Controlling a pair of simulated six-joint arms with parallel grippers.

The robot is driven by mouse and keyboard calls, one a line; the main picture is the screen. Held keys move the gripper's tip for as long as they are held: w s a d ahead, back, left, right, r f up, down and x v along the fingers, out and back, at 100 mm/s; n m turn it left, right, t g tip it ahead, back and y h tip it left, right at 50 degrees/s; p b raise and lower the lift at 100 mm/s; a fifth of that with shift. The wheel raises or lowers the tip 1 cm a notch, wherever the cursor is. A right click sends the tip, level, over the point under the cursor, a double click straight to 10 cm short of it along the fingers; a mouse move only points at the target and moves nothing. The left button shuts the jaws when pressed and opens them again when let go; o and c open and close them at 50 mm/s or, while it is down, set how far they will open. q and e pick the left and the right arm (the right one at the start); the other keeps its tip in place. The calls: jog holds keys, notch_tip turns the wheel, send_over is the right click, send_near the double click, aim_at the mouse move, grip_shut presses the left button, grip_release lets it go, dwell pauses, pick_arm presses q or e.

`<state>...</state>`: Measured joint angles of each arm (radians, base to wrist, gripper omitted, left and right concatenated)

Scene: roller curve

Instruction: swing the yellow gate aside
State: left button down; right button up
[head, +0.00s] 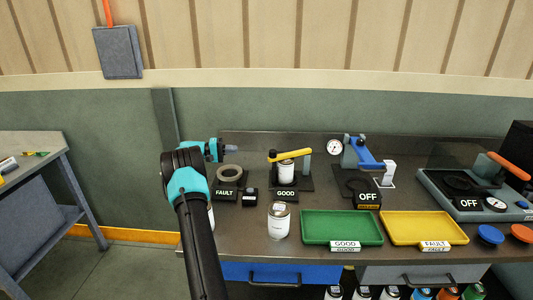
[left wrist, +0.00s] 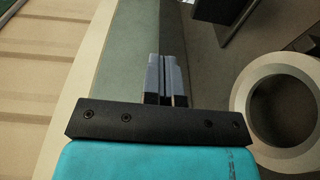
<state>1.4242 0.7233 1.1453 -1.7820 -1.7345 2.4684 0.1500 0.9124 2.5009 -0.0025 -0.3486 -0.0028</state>
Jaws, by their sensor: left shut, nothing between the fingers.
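The yellow gate (head: 292,154) is a bar that reaches left from a grey post (head: 307,163) at the GOOD stand (head: 285,195). The gate cannot be made out there. My right gripper is out of view.
A grey ring (head: 229,172) lies at the FAULT stand, close to my left gripper; it looms in the left wrist view (left wrist: 238,118). Another can (head: 279,221) stands in front. Green (head: 341,213) and yellow (head: 423,214) trays lie right. A blue-handled gauge device (head: 360,153) stands behind them.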

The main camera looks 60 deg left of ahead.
pick_arm(q)
jog(key=s+d+x, duration=0.1)
jog(key=d+x, duration=0.1)
jog(key=x, duration=1.1)
jog(key=shift+d, duration=0.2)
jog(key=shift+d, duration=0.15)
